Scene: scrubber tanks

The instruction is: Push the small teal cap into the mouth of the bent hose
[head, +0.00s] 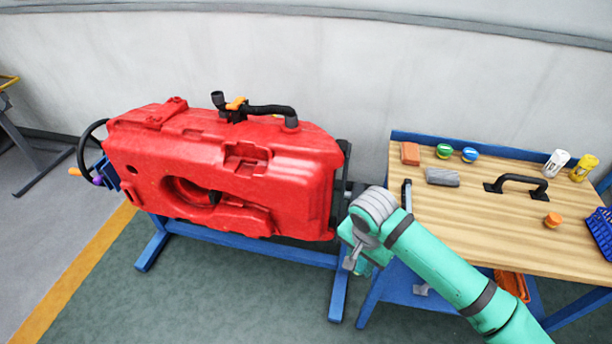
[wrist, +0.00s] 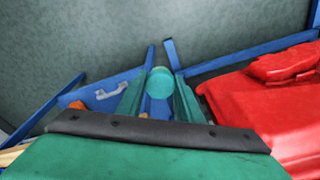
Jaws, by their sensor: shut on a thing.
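The small teal cap (wrist: 160,80) sits between the two fingertips of my gripper (wrist: 161,85) in the wrist view; the jaws are shut on it. In the head view my gripper is partly hidden by my wrist, low between the red tank and the bench, and the cap cannot be made out. A black bent hose (head: 268,109) lies along the top of the red tank (head: 230,165). Its upturned open end (head: 218,99) is at the left, beside an orange clip (head: 236,103). My gripper is well to the right of and below this end, apart from it.
The tank rests on a blue stand (head: 270,258). A wooden bench (head: 480,225) at right holds a black handle (head: 520,182), a grey block (head: 442,177), an orange cap (head: 552,220) and small containers. A black curved hose (head: 86,147) shows at the tank's left end. Air above the tank is clear.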

